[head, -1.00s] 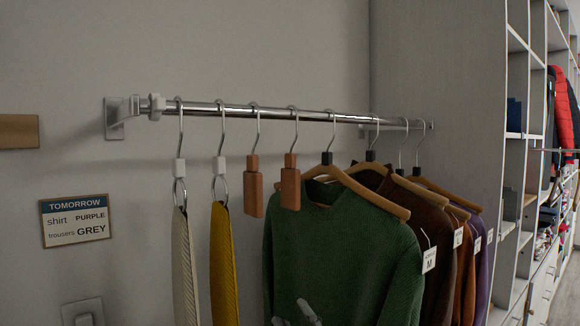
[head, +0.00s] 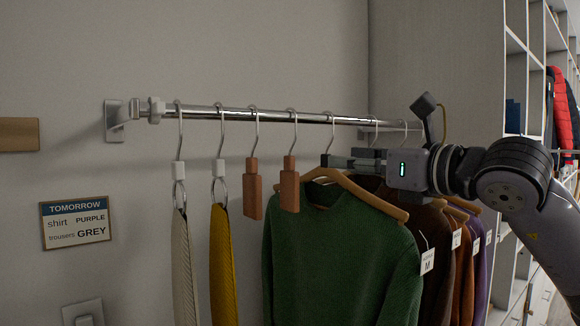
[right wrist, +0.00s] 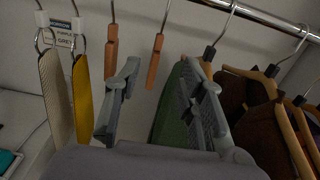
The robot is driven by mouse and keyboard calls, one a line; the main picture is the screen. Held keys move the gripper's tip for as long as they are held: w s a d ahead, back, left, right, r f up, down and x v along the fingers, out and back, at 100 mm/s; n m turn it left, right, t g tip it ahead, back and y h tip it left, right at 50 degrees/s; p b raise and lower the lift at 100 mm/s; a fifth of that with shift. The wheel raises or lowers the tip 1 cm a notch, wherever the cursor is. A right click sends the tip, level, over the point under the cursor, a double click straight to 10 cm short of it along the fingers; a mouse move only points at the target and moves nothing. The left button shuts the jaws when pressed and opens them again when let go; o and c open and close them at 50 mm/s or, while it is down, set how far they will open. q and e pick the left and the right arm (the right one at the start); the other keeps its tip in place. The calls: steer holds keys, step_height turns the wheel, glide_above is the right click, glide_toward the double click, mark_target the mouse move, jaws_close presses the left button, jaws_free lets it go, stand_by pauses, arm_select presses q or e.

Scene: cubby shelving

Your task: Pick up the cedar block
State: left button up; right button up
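Two reddish-brown cedar blocks hang upright from wire hooks on the rail: a left one (head: 252,189) and a right one (head: 289,185). Both also show in the right wrist view, the left one (right wrist: 111,56) and the right one (right wrist: 154,62). My right gripper (head: 328,162) is level with the tops of the blocks, just right of the right block and above the green sweater's shoulder. In the right wrist view its fingers (right wrist: 160,68) are apart, with the right block seen in the gap between them, beyond the tips. Nothing is held. My left gripper is out of view.
The metal rail (head: 270,113) runs along the wall. A cream tie (head: 183,265) and yellow tie (head: 222,265) hang left of the blocks. The green sweater (head: 340,260) and other garments hang to the right, beside a tall shelf unit (head: 440,70).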

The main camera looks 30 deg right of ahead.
steer(key=p, duration=0.8)
glide_toward(293, 157)
steer(key=w, duration=0.5)
steer(key=shift+w+a, duration=0.3)
steer(key=shift+w, duration=0.1)
steer(key=w+p, duration=0.4)
steer(key=w, duration=0.1)
steer(key=shift+a+r, duration=0.1)
steer(key=shift+w, duration=0.2)
steer(key=shift+s, duration=0.1)
steer(key=shift+c, duration=0.3)
steer(key=shift+c, duration=0.6)
jaws_close()
